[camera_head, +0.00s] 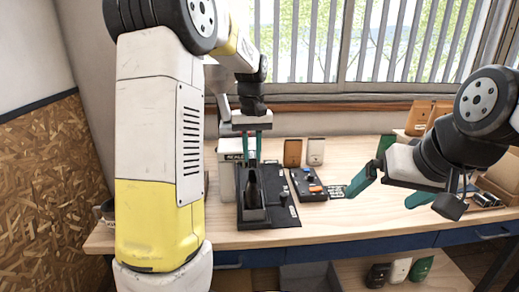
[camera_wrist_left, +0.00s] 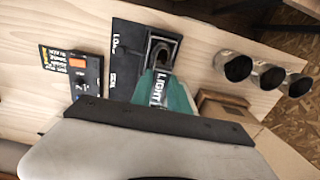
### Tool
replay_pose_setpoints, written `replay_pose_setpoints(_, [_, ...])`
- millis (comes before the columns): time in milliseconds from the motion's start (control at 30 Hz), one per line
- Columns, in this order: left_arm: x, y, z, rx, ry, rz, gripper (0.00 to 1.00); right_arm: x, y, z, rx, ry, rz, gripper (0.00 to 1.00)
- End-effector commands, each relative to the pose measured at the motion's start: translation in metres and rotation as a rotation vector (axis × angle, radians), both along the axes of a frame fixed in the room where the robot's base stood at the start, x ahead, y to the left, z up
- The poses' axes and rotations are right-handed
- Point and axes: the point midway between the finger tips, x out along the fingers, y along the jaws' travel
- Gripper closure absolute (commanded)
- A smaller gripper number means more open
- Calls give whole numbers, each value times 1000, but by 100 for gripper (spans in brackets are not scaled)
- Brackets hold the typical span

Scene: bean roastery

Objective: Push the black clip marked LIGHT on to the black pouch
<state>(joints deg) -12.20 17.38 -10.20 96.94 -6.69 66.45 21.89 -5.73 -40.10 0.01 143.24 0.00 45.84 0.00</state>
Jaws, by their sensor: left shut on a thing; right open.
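The black clip marked LIGHT (camera_wrist_left: 157,92) is between the green fingers of my left gripper (camera_wrist_left: 163,88), its white lettering facing the wrist camera. In the head view my left gripper (camera_head: 251,145) points down from above, its fingers over the back of a black board. The black pouch (camera_head: 253,190) is narrow and sits on that board, below and in front of the fingers. In the left wrist view the pouch's end (camera_wrist_left: 162,50) shows just beyond the clip; whether they touch I cannot tell. My right gripper (camera_head: 381,197) is open and empty at the right.
The black board (camera_head: 281,212) lies on the wooden table. A dark panel with an orange part (camera_head: 305,193) lies to its right. Brown (camera_head: 292,153) and white (camera_head: 315,151) items stand behind. Several metal cups, including one (camera_wrist_left: 235,66), stand beside the board in the left wrist view.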

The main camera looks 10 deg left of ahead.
Motion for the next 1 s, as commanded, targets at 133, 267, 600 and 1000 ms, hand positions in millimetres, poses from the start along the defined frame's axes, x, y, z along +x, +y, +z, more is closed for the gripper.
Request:
replay_pose_setpoints(133, [0,0,-11,0,2,0,100,0,0,0,0,0,0,0])
replay_pose_setpoints(267, [-1,0,-21,0,3,0,100,0,0,0,0,0,0,0])
replay_pose_setpoints(600, [0,0,-39,1,1,0,100,0,0,0,0,0,0,0])
replay_pose_setpoints(1000, [0,0,-41,0,1,0,100,0,0,0,0,0,0,0])
